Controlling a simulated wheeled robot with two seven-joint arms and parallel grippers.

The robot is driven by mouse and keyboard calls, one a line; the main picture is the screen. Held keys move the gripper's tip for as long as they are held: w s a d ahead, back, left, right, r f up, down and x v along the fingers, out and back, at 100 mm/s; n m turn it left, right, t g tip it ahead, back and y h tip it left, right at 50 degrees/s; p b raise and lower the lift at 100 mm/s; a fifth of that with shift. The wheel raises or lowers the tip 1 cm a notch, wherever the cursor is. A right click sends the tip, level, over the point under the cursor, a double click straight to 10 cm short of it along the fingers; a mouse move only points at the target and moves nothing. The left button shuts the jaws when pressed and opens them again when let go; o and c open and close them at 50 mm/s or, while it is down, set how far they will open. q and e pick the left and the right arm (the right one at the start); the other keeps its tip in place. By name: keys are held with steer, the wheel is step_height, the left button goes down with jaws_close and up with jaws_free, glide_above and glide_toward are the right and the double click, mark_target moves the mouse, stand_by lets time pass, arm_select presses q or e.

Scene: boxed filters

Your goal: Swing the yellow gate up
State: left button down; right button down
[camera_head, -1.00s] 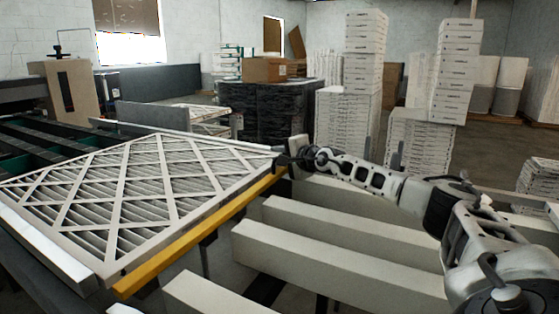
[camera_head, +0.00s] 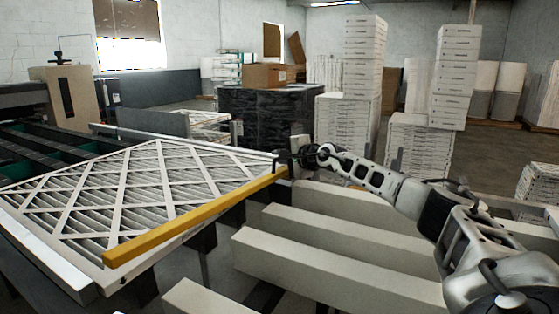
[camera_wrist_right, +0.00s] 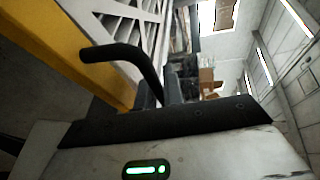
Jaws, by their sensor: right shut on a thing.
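The yellow gate (camera_head: 195,217) is a long bar along the right edge of the framed filter (camera_head: 130,190). Its near end stands over the filter's front corner and covers part of the frame. My right gripper (camera_head: 284,162) is at the gate's far end, shut on the gate there; its fingertips are small and dark in the head view. In the right wrist view the yellow gate (camera_wrist_right: 75,55) runs along the upper left, with a black bent rod (camera_wrist_right: 125,58) in front of the fingers. My left gripper is not in view.
Several long pale beams (camera_head: 330,262) lie below my right arm, right of the gate. A conveyor (camera_head: 30,150) is at the left. Stacked white boxes (camera_head: 364,60), a black-wrapped pallet (camera_head: 270,115) and a brown carton (camera_head: 264,75) stand behind.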

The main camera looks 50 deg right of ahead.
arm_select(q)
steer(key=p, duration=0.1)
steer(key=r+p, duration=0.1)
steer(key=p, duration=0.1)
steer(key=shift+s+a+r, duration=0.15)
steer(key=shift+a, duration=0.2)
arm_select(e)
steer(key=w+d+r+m+g+y, duration=0.1)
steer(key=d+r+m+y, duration=0.1)
steer(key=r, duration=0.3)
steer(key=shift+d+r+m, duration=0.3)
steer(key=shift+d+m, duration=0.6)
arm_select(q)
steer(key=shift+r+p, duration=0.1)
steer(key=shift+p, duration=0.2)
arm_select(e)
steer(key=shift+w+d, duration=0.1)
steer(key=shift+d, duration=0.05)
